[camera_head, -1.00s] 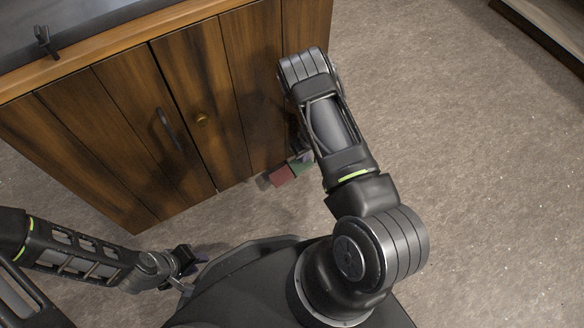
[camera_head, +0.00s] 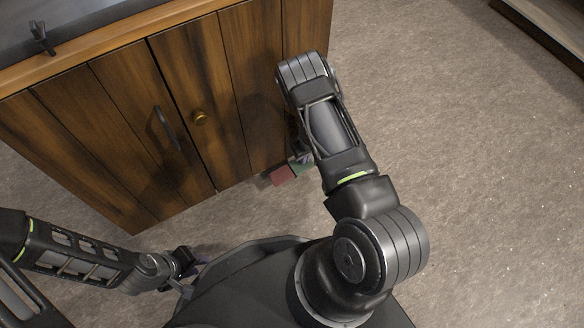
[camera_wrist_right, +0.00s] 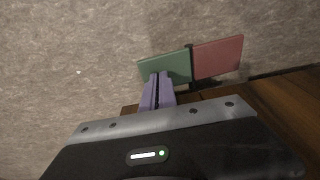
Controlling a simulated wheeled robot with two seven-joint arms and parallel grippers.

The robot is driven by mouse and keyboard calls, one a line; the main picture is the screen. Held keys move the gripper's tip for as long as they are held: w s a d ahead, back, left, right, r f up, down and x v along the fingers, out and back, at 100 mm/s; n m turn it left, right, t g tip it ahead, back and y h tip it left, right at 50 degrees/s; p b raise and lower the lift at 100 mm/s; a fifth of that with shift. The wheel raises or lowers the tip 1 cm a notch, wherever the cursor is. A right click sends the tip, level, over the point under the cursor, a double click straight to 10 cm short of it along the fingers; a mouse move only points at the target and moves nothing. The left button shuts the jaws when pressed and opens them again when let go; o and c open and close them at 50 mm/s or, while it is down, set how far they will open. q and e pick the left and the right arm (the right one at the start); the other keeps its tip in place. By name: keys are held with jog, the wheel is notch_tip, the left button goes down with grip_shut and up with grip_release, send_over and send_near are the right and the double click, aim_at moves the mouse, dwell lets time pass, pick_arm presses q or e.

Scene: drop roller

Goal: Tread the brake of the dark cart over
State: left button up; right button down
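The dark cart (camera_head: 130,150) is a brown wooden cabinet with a dark top at the left of the head view. Its brake shows low at the cart's base as a two-part pedal: a red plate (camera_head: 282,176) and a green plate (camera_head: 302,165). In the right wrist view the green plate (camera_wrist_right: 164,66) and the red plate (camera_wrist_right: 218,58) sit either side of a dark pivot. My right gripper (camera_wrist_right: 160,78) has its purple fingers together and empty, tips overlapping the green plate's edge; contact cannot be told. My left gripper (camera_head: 188,262) hangs low beside my base, its fingers unclear.
The cart's front has a dark handle (camera_head: 167,128) and a brass knob (camera_head: 200,118). Speckled carpet (camera_head: 450,150) lies open to the right. A piece of furniture (camera_head: 550,30) stands at the far upper right corner.

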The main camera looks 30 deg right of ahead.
jog(key=shift+f, duration=0.45)
jog(key=shift+r, duration=0.15)
jog(key=shift+r+p, duration=1.1)
jog(key=shift+r, duration=0.35)
jog(key=shift+s+r, duration=0.1)
jog(key=shift+s, duration=0.45)
jog(key=shift+s+r+p, duration=0.15)
jog(key=shift+s+p, duration=0.3)
jog(key=shift+s, duration=0.4)
jog(key=s+r+b, duration=0.1)
jog(key=s+b, duration=1.1)
jog(key=shift+a+r, duration=0.2)
jog(key=shift+r, duration=0.05)
